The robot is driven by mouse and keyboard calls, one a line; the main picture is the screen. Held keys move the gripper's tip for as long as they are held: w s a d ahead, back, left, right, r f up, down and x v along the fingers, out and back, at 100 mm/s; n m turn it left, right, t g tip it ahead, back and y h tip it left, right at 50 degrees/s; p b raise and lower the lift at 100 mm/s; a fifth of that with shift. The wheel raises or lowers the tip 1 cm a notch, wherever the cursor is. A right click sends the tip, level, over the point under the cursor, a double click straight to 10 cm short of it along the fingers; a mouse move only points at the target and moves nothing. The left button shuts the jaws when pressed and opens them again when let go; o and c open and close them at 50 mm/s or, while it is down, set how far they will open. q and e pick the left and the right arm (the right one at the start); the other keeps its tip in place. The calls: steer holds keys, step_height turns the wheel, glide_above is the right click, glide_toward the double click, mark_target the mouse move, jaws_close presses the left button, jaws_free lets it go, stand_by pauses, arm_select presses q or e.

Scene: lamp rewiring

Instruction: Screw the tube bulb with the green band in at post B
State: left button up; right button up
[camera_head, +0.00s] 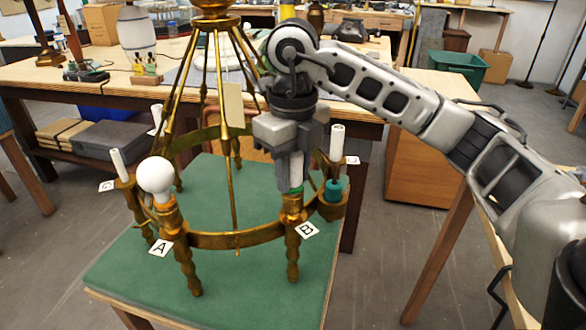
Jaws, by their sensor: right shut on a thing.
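The brass chandelier (217,241) stands on a green mat, its ring carrying several posts. Post B (291,225), with its B label (307,230), is at the front right of the ring. My right gripper (291,187) points straight down over post B and is shut on the tube bulb. The fingers hide nearly all of the bulb; a sliver of its green band (297,190) shows at the socket mouth. I cannot tell how deep the bulb sits in the socket. My left gripper is not in view.
A round white bulb (155,175) stands at post A. White tubes stand on the left post (118,162) and right post (337,140). A teal piece (333,190) is close right of my gripper. Brass rods rise beside my wrist. A cluttered workbench (40,72) is behind.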

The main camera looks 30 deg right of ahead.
steer(key=m+p, duration=0.1)
steer(key=m, duration=0.4)
steer(key=shift+r, duration=0.1)
steer(key=m, duration=0.2)
steer(key=shift+m, duration=0.3)
steer(key=shift+p, duration=0.3)
steer(key=m+p, duration=0.1)
steer(key=m, duration=0.3)
steer(key=m+p, duration=0.1)
steer(key=m, duration=0.1)
steer(key=shift+m, duration=1)
